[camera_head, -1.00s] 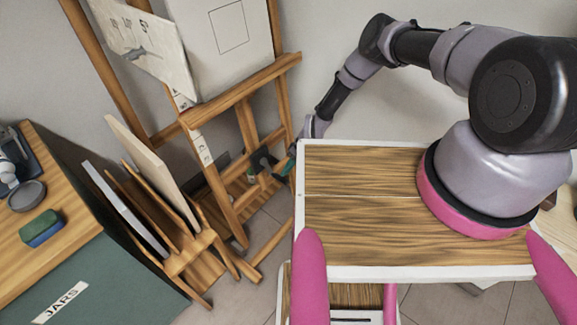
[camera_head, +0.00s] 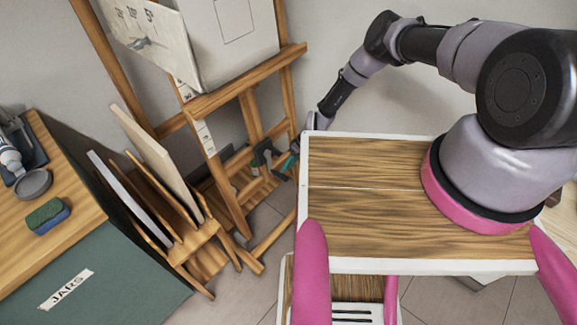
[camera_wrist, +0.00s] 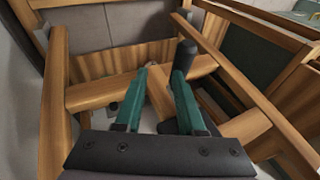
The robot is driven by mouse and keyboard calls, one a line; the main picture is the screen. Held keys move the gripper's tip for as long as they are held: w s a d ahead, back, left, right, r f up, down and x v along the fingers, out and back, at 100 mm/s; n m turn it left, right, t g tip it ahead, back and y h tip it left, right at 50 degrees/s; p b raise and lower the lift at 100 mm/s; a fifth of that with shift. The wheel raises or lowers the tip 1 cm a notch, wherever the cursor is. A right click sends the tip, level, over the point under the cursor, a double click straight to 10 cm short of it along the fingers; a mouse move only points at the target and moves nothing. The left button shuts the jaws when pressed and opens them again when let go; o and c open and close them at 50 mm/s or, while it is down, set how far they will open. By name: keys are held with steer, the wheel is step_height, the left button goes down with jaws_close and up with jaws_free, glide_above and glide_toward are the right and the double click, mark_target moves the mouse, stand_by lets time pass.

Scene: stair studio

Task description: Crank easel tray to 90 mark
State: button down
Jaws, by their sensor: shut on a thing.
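The wooden easel (camera_head: 250,115) stands against the back wall. Its tray (camera_head: 245,80) crosses the front, with a white board resting above it. A pale scale strip (camera_head: 205,138) with marks too small to read shows on the left upright just below the tray. The dark crank (camera_head: 264,152) sits low between the easel's legs.
A wooden rack with upright panels (camera_head: 165,180) stands left of the easel. A cabinet labelled JARS (camera_head: 90,270) at lower left carries a green-blue sponge (camera_head: 47,216) and a dark dish (camera_head: 33,184). Wooden easel bars lie close around my fingers.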

steer(key=shift+s+d+f, duration=0.25)
steer(key=shift+f, duration=0.1)
steer(key=v, duration=1.1)
steer(key=shift+w+a+r, duration=0.2)
steer(key=shift+a+r, duration=0.05)
steer(key=shift+a, duration=0.1)
